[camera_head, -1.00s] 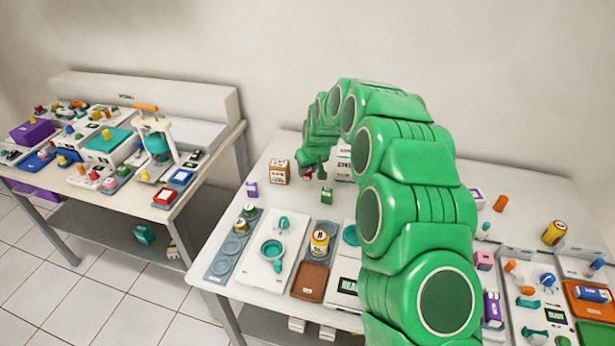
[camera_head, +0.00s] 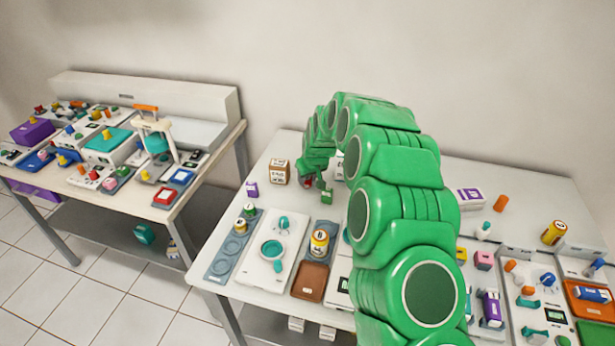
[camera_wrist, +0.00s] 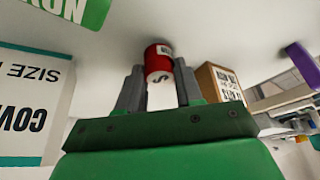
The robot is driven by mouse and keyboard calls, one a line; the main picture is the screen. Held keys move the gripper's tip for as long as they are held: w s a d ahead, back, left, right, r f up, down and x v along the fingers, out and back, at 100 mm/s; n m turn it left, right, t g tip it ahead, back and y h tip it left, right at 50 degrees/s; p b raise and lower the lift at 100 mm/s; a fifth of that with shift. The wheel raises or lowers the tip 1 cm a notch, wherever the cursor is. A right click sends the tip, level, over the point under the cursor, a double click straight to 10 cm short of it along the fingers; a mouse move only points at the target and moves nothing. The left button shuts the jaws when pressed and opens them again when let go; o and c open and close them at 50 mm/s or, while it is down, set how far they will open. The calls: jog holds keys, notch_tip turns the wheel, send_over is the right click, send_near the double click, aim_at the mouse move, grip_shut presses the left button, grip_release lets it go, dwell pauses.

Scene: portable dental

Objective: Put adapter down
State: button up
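A small red cylinder (camera_wrist: 159,62) with a white label and an "S" on its near end, which I take to be the adapter, sits between the two grey fingertips of my gripper (camera_wrist: 160,78) in the wrist view. The fingers appear closed on its sides. In the head view my gripper (camera_head: 313,172) points down at the back of the right table (camera_head: 225,285). The red cylinder (camera_head: 308,181) is only a small patch there, at or just above the tabletop. Its contact with the table is hidden.
A brown-and-white box (camera_head: 280,172) stands just left of my gripper, and a small green box (camera_head: 327,195) is close on its right. A small purple box (camera_head: 252,189) is further left. In the wrist view a large white box (camera_wrist: 30,110) stands close on the left.

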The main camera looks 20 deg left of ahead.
jog(key=o, duration=0.4)
jog(key=shift+r, duration=0.1)
jog(key=v, duration=1.2)
jog(key=s+d+r+m+g, duration=0.1)
jog(key=s+d+r+m, duration=0.1)
jog(key=s+d+r, duration=0.8)
jog(key=s+d+r+m+g+h, duration=0.1)
jog(key=s+d+r+m, duration=0.1)
jog(key=s+d, duration=0.9)
jog(key=s+d+r+m+g+h, duration=0.1)
jog(key=s+d+r+g, duration=0.15)
jog(key=s+d, duration=0.85)
jog(key=s+d+m, duration=0.1)
jog(key=s, duration=0.5)
jog(key=s+d+m, duration=0.1)
jog(key=s, duration=0.5)
jog(key=s+d+m+h, duration=0.1)
jog(key=s, duration=0.5)
jog(key=shift+s+f+g, duration=0.3)
jog(key=shift+f+g, duration=0.05)
